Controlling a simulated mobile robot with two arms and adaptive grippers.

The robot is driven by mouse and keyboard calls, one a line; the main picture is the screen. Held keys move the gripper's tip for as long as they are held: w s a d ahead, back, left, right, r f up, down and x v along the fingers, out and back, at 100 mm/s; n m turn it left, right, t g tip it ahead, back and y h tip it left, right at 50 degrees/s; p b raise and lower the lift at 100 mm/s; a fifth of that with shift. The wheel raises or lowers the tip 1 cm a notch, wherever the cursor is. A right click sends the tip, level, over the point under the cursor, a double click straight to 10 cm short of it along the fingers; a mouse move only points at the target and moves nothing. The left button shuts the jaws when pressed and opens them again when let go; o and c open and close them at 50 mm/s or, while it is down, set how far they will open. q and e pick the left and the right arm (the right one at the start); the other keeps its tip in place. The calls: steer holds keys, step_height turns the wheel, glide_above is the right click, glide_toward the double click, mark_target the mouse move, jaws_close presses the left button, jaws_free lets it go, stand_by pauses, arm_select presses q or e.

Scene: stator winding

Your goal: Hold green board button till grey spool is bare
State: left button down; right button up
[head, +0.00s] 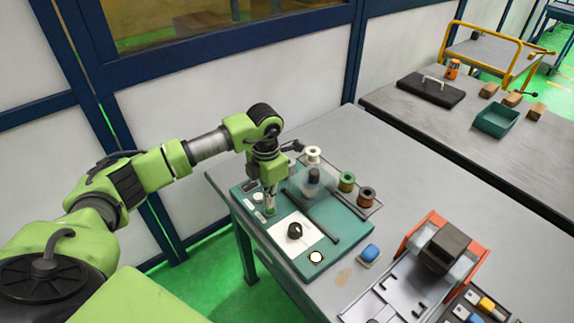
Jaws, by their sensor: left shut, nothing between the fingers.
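The green board (352,232) lies on the grey table. My left gripper (270,209) is shut and empty, pointing down at the board's left part. Its tips are at or just above the board; I cannot tell whether they touch a button, and they hide what is under them. A round, bright button (316,257) sits near the board's front corner, apart from the gripper. A pale spool (313,155) stands at the back, with a green spool (347,181) and a brown spool (366,196) to its right. How much wire the pale spool carries is too small to tell. My right gripper is out of view.
A black knob (295,231) stands on a white plate. A clear cover (314,182) and a dark rod (322,222) are beside the gripper. A blue object (370,252) and an orange-sided fixture (430,250) lie to the right. The table's back right is clear.

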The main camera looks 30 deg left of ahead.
arm_select(q)
steer(key=shift+r+p, duration=1.35)
steer(key=shift+r, duration=1.25)
